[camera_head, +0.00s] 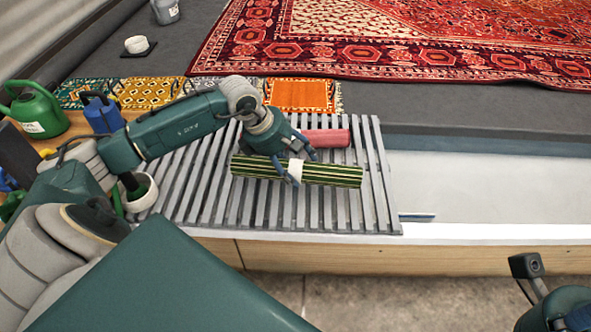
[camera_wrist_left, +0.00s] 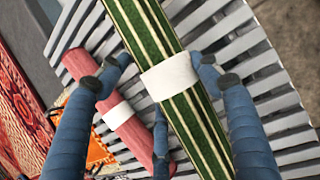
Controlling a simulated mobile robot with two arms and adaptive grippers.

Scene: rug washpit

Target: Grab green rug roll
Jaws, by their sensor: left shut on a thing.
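The green rug roll (camera_head: 330,174) has dark green and cream stripes and a white band round its middle. It lies lengthwise over the grey slatted rack (camera_head: 190,190) in the head view. My left gripper (camera_head: 296,168) is shut on it at the white band, with blue fingers on both sides. In the left wrist view the green roll (camera_wrist_left: 150,30) runs between the fingers of my left gripper (camera_wrist_left: 165,80). I cannot tell whether the roll touches the slats. Of my right arm, only a part shows at the lower right; its fingers are not clear.
A pink-red roll (camera_head: 328,138) with a white band lies just behind on the rack. A white basin (camera_head: 480,190) is to the right. A green watering can (camera_head: 35,112) and blue jug (camera_head: 102,113) stand at left. A large red rug (camera_head: 400,40) lies behind.

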